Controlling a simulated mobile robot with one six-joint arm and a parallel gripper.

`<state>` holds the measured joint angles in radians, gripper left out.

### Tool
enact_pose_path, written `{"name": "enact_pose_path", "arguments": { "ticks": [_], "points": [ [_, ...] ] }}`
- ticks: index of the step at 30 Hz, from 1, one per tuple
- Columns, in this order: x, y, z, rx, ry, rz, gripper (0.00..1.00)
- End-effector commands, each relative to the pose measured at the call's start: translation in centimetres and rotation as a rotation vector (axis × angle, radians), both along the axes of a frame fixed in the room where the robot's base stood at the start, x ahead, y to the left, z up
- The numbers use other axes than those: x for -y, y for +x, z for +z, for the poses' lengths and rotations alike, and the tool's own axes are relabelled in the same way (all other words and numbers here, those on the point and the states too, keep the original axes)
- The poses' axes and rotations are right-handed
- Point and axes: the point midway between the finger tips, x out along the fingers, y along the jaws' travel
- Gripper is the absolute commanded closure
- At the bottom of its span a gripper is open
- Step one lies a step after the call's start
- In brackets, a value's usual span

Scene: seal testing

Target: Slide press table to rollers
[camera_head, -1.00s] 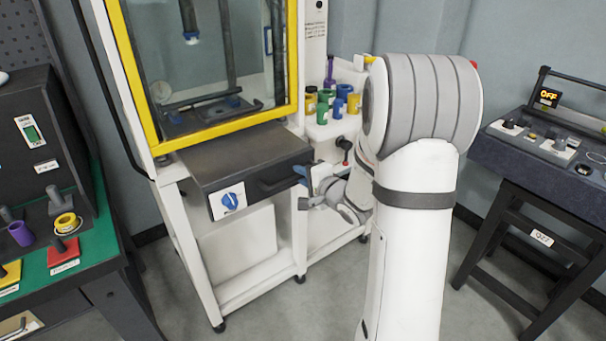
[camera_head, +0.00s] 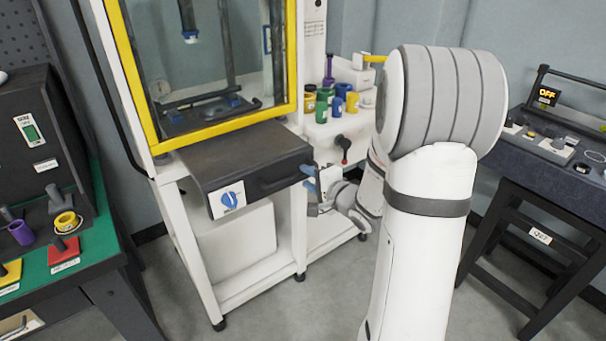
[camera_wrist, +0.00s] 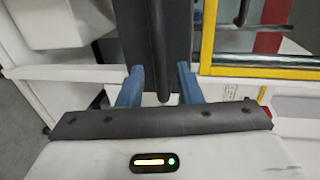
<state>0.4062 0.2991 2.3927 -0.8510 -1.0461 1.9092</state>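The press table (camera_head: 240,155) is a dark slab pulled out at the front of the yellow-framed press. Its front face carries a blue knob (camera_head: 229,199) on a white plate and a dark bar handle (camera_head: 286,179). My gripper (camera_head: 310,180) is at the right end of this front face, close to the handle. In the wrist view my gripper (camera_wrist: 160,88) has its two blue fingers apart. The dark bar handle (camera_wrist: 158,45) runs down between them, with gaps on both sides. I cannot tell how deep it sits between the fingers. The rollers cannot be clearly identified.
The yellow-framed press window (camera_head: 205,70) stands above the table. Coloured cups (camera_head: 338,98) and a red-knobbed lever (camera_head: 344,146) are on the white side shelf. A green-topped bench (camera_head: 88,235) stands left and a dark bench (camera_head: 560,160) right. Floor in front is clear.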

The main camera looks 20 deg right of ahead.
Motion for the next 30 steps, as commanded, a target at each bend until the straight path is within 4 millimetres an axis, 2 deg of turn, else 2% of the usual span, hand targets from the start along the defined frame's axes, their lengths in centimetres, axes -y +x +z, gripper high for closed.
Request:
{"name": "enact_pose_path", "arguments": {
  "ticks": [3,10,30],
  "points": [
    [0.6,-1.7,0.5,0.000,0.000,-0.003,0.68],
    [1.2,-3.5,0.8,-0.001,0.000,-0.002,0.68],
    [1.3,-3.8,0.8,0.000,0.001,-0.001,0.68]
  ]
}}
